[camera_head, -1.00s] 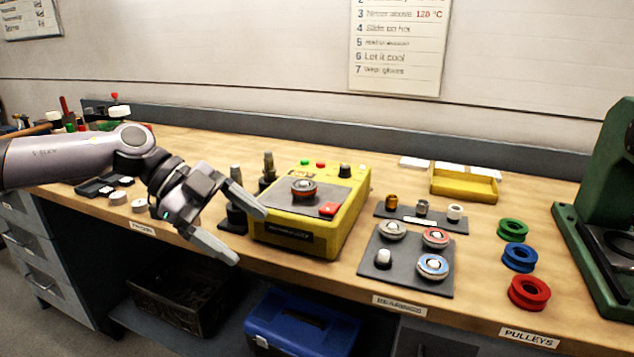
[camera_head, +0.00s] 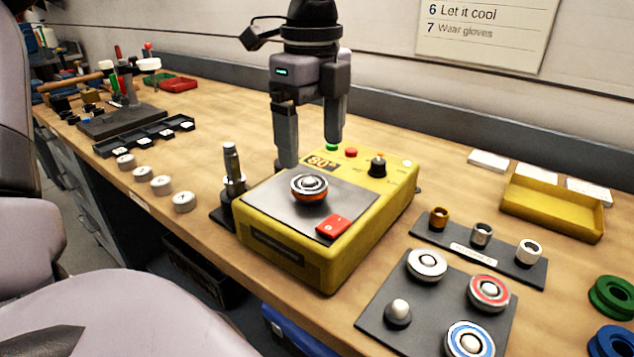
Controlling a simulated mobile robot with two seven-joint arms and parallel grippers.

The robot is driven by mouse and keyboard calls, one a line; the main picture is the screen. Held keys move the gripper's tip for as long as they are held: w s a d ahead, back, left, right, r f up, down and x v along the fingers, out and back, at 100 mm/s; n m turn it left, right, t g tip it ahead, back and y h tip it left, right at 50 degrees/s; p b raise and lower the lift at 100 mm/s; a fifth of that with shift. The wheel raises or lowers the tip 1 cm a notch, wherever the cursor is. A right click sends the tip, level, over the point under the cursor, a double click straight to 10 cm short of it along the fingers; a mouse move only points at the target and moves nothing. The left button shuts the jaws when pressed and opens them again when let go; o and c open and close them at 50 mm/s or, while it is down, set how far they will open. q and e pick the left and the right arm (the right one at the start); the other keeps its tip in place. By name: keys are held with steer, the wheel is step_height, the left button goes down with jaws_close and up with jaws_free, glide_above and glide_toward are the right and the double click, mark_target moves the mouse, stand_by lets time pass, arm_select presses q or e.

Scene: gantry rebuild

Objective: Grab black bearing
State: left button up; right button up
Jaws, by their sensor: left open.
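A dark bearing with an orange lower rim (camera_head: 309,187) lies on the grey top plate of the yellow heater (camera_head: 290,260). My left gripper (camera_head: 311,153) points down with its two fingers apart and nothing between them. In the picture it is just above and behind the bearing, over the heater's far edge, not touching the bearing. A silver bearing (camera_head: 427,264), a red-ringed bearing (camera_head: 489,292) and a blue-ringed bearing (camera_head: 470,341) sit on a dark plate (camera_head: 376,299) at the lower right. My right gripper is not in view.
The heater has a red switch (camera_head: 332,226), a lit display and a knob (camera_head: 377,164). A post stand (camera_head: 233,172) is close on its left. A small rack (camera_head: 481,236), a yellow tray (camera_head: 552,208) and pulleys are at right. Bare bench lies behind the heater.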

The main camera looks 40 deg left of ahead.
mark_target(310, 180)
arm_select(q)
steer(key=f, duration=0.4)
steer(key=shift+s+f, duration=0.4)
steer(key=shift+f, duration=0.3)
steer(key=shift+c, duration=0.3)
steer(key=c, duration=1.2)
steer(key=shift+c, duration=0.2)
steer(key=shift+w+r, duration=0.1)
